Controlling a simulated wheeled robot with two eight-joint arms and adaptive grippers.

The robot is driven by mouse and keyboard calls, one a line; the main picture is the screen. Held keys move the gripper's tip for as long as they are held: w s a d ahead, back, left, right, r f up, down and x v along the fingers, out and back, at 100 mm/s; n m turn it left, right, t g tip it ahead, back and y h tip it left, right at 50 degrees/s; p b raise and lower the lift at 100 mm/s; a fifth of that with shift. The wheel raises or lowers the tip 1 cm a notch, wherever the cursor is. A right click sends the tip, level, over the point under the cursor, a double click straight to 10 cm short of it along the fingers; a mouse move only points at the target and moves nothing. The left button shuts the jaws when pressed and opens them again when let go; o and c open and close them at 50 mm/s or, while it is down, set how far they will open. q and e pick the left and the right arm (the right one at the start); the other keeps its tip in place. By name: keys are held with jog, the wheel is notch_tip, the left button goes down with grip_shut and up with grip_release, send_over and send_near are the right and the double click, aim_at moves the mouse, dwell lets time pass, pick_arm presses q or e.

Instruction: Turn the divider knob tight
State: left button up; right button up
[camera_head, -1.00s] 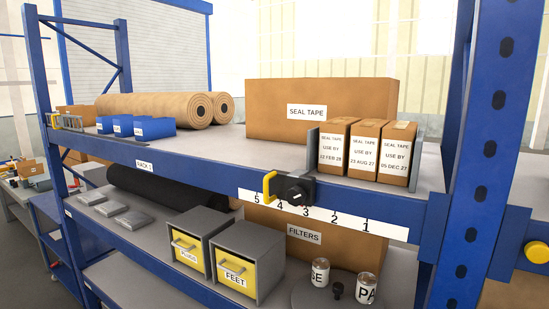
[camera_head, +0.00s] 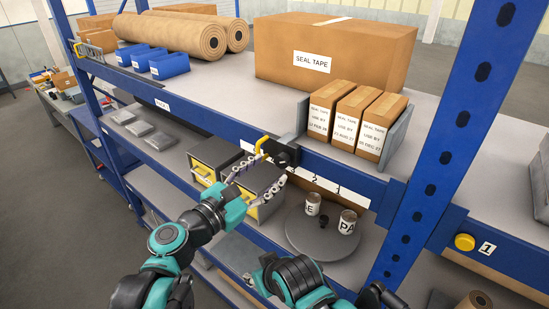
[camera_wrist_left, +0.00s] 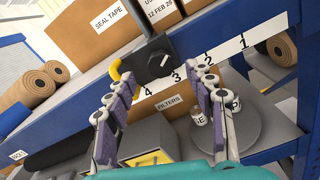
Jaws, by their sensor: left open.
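The divider knob (camera_head: 283,152) is a black knob on a dark block at the shelf's front rail, beside a yellow lever (camera_head: 262,145). In the left wrist view the knob (camera_wrist_left: 160,61) faces me with a pale mark on it, and the yellow lever (camera_wrist_left: 118,72) is to its left. My left gripper (camera_head: 262,172) is open and empty, just in front of and below the knob. In the wrist view its fingers (camera_wrist_left: 163,76) stand spread to either side below the knob, apart from it. My right gripper does not show clearly; only parts of that arm are visible.
The grey divider carries on behind the knob, next to several small seal tape boxes (camera_head: 359,118). A large box (camera_head: 335,55) stands behind. Yellow-fronted drawers (camera_wrist_left: 149,158) and a round turntable (camera_head: 322,238) with cans sit on the shelf below. The blue post (camera_head: 440,140) rises at right.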

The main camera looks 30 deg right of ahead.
aim_at(280, 162)
pick_arm(q)
jog(key=x, duration=0.4)
jog(key=shift+w+d+p, duration=0.1)
jog(key=shift+d+p, duration=0.2)
jog(key=shift+d, duration=0.1)
jog(key=shift+a, duration=0.1)
jog(key=c, duration=1.2)
jog(key=shift+o, duration=0.2)
